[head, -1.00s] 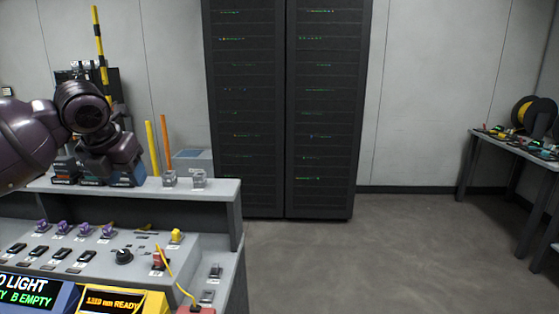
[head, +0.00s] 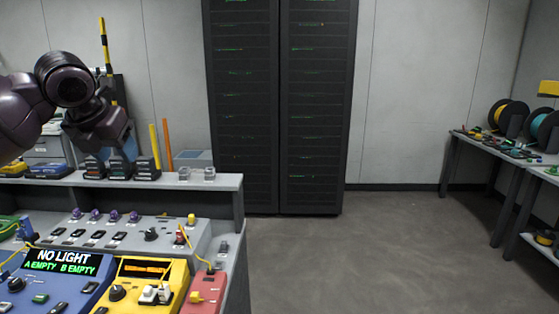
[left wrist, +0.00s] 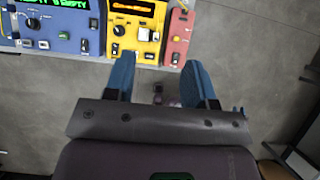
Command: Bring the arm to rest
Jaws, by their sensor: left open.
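My left arm, dark purple, comes in from the left in the head view. Beyond the fingertips are the blue unit (left wrist: 60,22) and the yellow unit (left wrist: 136,32), with grey floor below. My right gripper is in neither view.
The console (head: 225,183) carries a blue unit (head: 75,285) reading "NO LIGHT, A EMPTY B EMPTY", a yellow unit (head: 125,297) and a red unit (head: 207,290). Dark server racks (head: 280,110) stand behind. A bench (head: 470,142) with spools is at right. The floor between is clear.

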